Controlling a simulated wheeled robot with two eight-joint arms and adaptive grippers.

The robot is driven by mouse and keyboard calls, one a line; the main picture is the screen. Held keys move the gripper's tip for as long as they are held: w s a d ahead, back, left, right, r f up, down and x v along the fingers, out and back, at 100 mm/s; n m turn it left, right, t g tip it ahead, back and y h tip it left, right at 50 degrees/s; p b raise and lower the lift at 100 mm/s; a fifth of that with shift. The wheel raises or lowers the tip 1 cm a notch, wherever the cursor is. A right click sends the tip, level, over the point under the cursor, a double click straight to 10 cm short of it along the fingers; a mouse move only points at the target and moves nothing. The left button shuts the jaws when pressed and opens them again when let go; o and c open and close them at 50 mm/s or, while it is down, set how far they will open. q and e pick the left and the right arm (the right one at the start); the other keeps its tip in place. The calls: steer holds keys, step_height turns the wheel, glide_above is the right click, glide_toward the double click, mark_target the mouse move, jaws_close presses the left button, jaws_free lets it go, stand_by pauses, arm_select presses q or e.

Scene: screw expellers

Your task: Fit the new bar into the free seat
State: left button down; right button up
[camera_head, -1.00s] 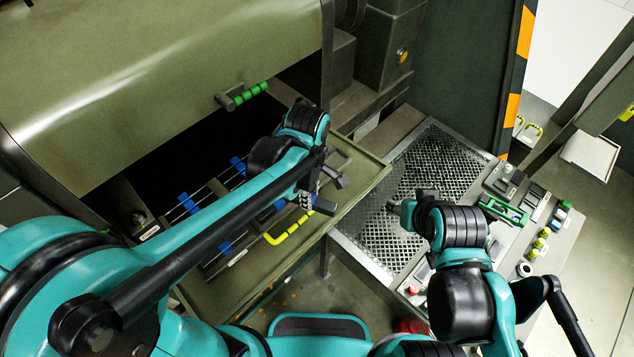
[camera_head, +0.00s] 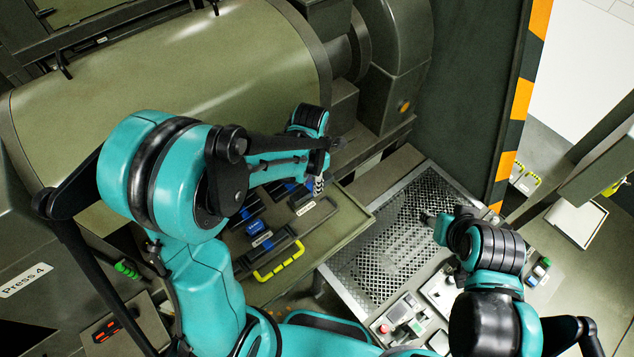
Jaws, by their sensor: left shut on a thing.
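My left arm reaches across the press to the right. My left gripper (camera_head: 332,150) is above the right part of the press opening, near the end of the barrel cover. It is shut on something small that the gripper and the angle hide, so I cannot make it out. Below it, blue-marked parts (camera_head: 255,226) and dark bars lie around the tray, partly covered by my arm. The free seat is hidden or too small to tell. My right gripper (camera_head: 430,217) is over the perforated grate, partly hidden by its wrist; its jaws are unclear.
The olive cover (camera_head: 190,75) spans the upper left. A yellow handle (camera_head: 280,261) lies at the olive tray's front (camera_head: 338,236). The perforated grate (camera_head: 395,245) is mostly bare. A striped post (camera_head: 522,98) stands right.

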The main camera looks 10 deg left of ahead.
arm_select(q)
steer(key=shift+s+a+f+b, duration=0.1)
steer(key=shift+f+b, duration=0.25)
steer(key=shift+f, duration=0.15)
step_height(320, 180, down, 11)
steer(key=b, duration=0.8)
steer(key=shift+f+b, duration=0.95)
steer(key=shift+b, duration=0.15)
steer(key=shift+f+b, duration=0.75)
steer(key=shift+b, duration=0.25)
steer(key=c, duration=0.8)
jaws_free()
